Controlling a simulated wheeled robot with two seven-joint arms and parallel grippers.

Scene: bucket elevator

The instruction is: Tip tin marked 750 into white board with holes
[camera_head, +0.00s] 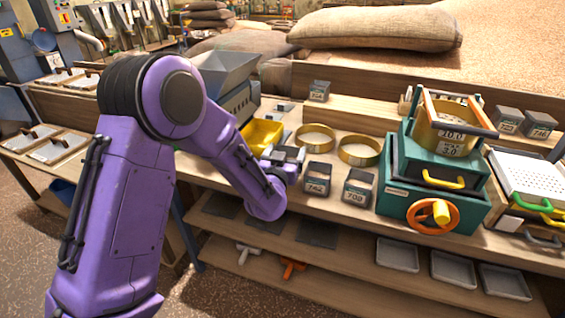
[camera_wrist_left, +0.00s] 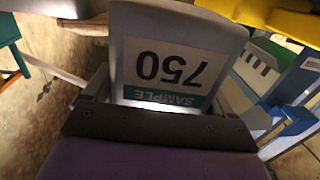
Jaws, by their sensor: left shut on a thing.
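My left gripper (camera_head: 285,156) is shut on the tin marked 750, above the bench beside the yellow tray. In the left wrist view the tin (camera_wrist_left: 172,75) is grey, with a white label and a green SAMPLE strip; the label reads upside down there. In the head view the tin is hard to tell apart from the gripper and arm. The white board with holes (camera_head: 524,178) lies at the far right of the bench, well to the right of my gripper. What is inside the tin is hidden. My right gripper is not in view.
Between gripper and board stand tins 742 (camera_head: 318,181) and 709 (camera_head: 357,190), brass rings (camera_head: 358,151) and a green machine (camera_head: 432,178) with an orange handwheel. More tins (camera_head: 507,121) stand behind the board. A yellow tray (camera_head: 261,135) and grey hopper (camera_head: 225,70) are nearby.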

